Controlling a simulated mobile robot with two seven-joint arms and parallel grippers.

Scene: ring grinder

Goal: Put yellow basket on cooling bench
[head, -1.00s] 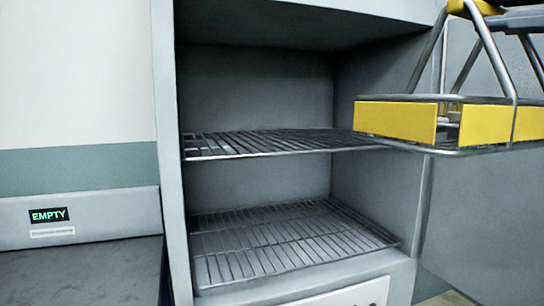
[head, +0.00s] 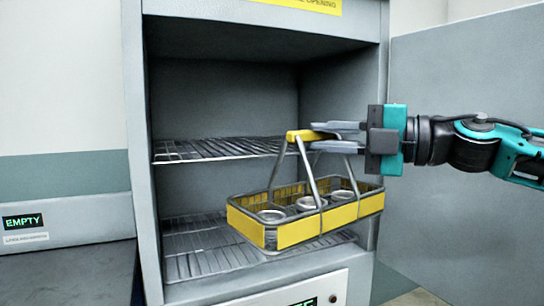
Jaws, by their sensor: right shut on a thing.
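The yellow basket (head: 300,230) hangs level in front of the open cabinet. It has a metal frame with yellow side strips, and several metal rings sit inside it. My right gripper (head: 325,135) comes in from the right and is shut on the yellow handle at the basket's top. The basket hides part of the lower rack. My left gripper is not in view. No surface in view is clearly marked as the cooling bench; a dark surface (head: 65,275) with an "EMPTY" display (head: 22,221) behind it lies at the lower left.
The grey cabinet (head: 134,120) has an upper wire rack (head: 200,150) and a lower wire rack (head: 195,250), both bare where visible. Its open door (head: 460,235) stands at the right, behind my right arm. The dark surface at left looks clear.

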